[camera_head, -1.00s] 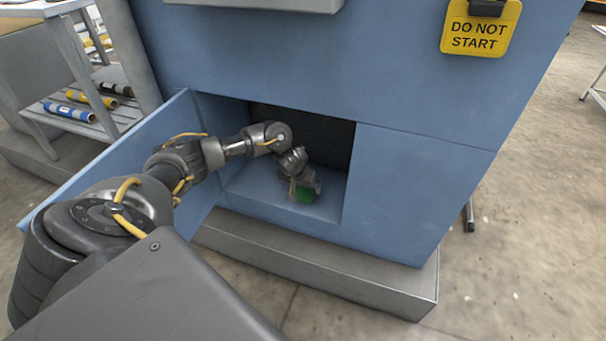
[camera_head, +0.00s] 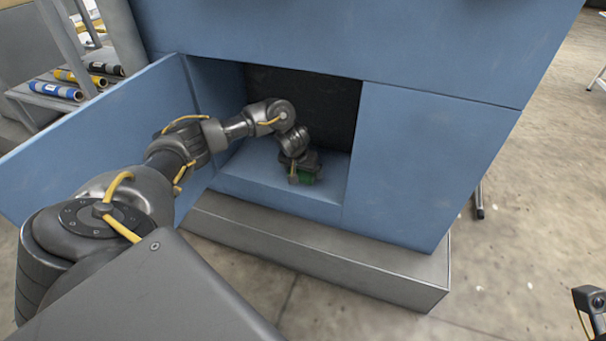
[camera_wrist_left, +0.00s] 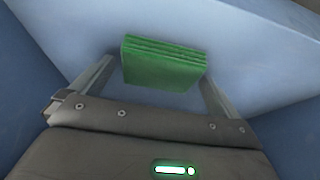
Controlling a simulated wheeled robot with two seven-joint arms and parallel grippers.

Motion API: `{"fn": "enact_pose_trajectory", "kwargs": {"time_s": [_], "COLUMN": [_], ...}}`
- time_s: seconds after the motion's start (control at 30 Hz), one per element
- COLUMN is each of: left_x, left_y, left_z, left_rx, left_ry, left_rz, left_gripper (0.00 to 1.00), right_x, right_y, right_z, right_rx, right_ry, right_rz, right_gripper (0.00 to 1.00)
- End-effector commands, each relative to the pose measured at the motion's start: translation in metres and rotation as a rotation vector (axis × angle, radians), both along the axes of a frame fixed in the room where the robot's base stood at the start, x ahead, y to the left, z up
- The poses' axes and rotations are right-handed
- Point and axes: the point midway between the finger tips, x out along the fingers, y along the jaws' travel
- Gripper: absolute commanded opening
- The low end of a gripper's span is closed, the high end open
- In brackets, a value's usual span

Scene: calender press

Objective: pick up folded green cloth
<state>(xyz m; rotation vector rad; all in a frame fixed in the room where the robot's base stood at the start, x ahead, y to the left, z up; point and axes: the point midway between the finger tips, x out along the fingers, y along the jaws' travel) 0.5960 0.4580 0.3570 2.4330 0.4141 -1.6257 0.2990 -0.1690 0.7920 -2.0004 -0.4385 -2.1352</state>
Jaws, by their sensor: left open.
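The folded green cloth (camera_wrist_left: 160,66) lies on the blue floor of the open compartment in the machine. In the head view only a small part of the cloth (camera_head: 307,177) shows past my left gripper (camera_head: 303,176). In the left wrist view the open fingers of my left gripper (camera_wrist_left: 157,82) stand on either side of the cloth, with the folded layers facing up. Whether the fingers touch it I cannot tell. At the right edge of the head view a dark part of my right arm (camera_head: 592,305) shows, but its jaws cannot be made out.
The open blue door (camera_head: 100,135) stands to the left. A grey plinth (camera_head: 330,262) runs along the machine's base. A shelf with rolls (camera_head: 58,88) is at the far left. The floor to the right is mostly clear.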

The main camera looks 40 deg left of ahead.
Motion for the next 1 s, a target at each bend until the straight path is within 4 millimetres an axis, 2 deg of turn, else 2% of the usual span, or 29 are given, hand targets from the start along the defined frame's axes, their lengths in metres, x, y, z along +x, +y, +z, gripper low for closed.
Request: {"fn": "enact_pose_trajectory", "kwargs": {"time_s": [0.23, 0.57, 1.0], "left_x": [0.0002, 0.0004, 0.0006], "left_y": [0.0002, -0.0003, -0.0008], "left_z": [0.0003, 0.0001, 0.0071], "left_rx": [0.0, 0.0, 0.0], "left_ry": [0.0, 0.0, 0.0], "left_rz": [0.0, -0.001, -0.002], "left_gripper": [1.0, 0.59, 0.59], "right_x": [-0.0002, -0.0002, 0.0014], "right_y": [0.0005, 0.0004, -0.003], "right_z": [0.0012, 0.0009, 0.0012], "right_rx": [0.0, -0.001, 0.002], "right_ry": [-0.002, -0.001, 0.021], "right_rz": [0.001, 0.002, -0.01], "right_gripper": [0.36, 0.36, 0.36]}}
